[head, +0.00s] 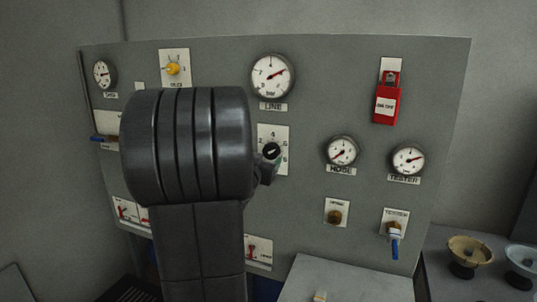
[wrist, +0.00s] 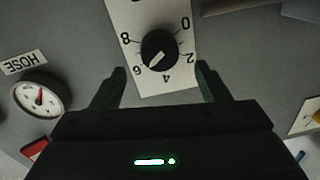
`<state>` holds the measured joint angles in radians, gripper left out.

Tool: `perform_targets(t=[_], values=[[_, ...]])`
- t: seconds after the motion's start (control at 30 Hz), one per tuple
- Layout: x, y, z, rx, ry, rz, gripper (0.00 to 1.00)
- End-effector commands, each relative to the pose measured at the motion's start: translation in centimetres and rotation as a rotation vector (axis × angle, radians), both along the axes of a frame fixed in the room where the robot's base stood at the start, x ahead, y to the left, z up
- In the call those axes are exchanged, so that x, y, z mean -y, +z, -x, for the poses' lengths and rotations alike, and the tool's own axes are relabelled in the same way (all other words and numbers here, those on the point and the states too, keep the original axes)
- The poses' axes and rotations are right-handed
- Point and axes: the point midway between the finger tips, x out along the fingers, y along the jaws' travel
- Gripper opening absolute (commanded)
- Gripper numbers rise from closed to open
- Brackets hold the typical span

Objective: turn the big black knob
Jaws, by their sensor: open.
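The big black knob (head: 271,151) sits on a white numbered plate in the middle of the grey panel. In the wrist view the knob (wrist: 159,48) shows upside down on its dial plate (wrist: 138,14), its white pointer mark toward the lower left, near the 6. My gripper (wrist: 161,70) is open, one finger to each side of the knob's lower part in that view, with space between each finger and the knob. Whether the tips reach the knob's depth I cannot tell. In the head view my arm hides most of the gripper.
The panel (head: 310,115) carries several gauges, including the hose gauge (head: 341,151), which shows in the wrist view too (wrist: 39,96). A red tagged lock (head: 387,97), a yellow knob (head: 172,69) and a blue-handled valve (head: 394,236) stand clear of my gripper.

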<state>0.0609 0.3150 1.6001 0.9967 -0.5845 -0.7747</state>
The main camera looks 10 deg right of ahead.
Motion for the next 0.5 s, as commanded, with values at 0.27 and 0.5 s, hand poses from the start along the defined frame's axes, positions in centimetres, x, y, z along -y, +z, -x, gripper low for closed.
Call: perform_targets(t=[0.27,0.5], values=[[2.1,0.1,-3.5,0.0,-0.001,0.001,0.69],[2.5,0.0,-4.2,0.0,0.001,0.0,0.69]])
